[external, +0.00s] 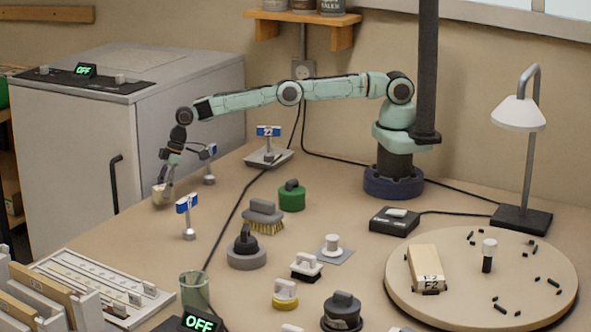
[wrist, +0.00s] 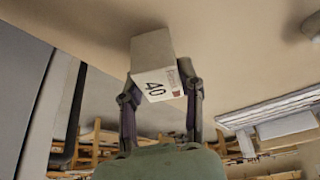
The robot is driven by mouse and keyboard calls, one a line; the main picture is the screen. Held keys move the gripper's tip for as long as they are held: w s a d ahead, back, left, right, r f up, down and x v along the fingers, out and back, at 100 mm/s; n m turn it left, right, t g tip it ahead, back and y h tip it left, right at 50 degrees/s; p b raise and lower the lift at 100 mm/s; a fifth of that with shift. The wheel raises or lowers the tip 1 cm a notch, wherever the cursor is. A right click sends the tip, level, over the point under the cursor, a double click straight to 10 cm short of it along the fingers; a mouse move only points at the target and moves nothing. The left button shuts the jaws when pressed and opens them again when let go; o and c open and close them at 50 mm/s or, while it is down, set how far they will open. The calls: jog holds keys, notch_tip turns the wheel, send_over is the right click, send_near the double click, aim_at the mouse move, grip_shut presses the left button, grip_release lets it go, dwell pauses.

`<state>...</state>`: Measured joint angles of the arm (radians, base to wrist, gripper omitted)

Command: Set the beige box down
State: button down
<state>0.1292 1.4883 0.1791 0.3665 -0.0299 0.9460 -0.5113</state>
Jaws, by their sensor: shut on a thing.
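The beige box (wrist: 153,82), marked 40, sits between both fingers of my gripper (wrist: 160,97) in the wrist view. My gripper is shut on it. In the external view my gripper (external: 165,180) points down at the left edge of the bench, and the small beige box (external: 159,196) shows at its fingertips, partly covered by them. The box is at or just above the bench top; I cannot tell whether it touches.
A blue-and-white sign on a stand (external: 188,215) is right of my gripper, and another (external: 210,165) stands behind it. A grey cabinet (external: 75,150) is at the left. A brush (external: 263,215) and several stamp-like tools stand to the right. Some bench around my gripper is bare.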

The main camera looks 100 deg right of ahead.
jog(key=shift+f, duration=0.9)
jog(key=c, duration=0.7)
grip_release()
jog(key=shift+r, duration=0.1)
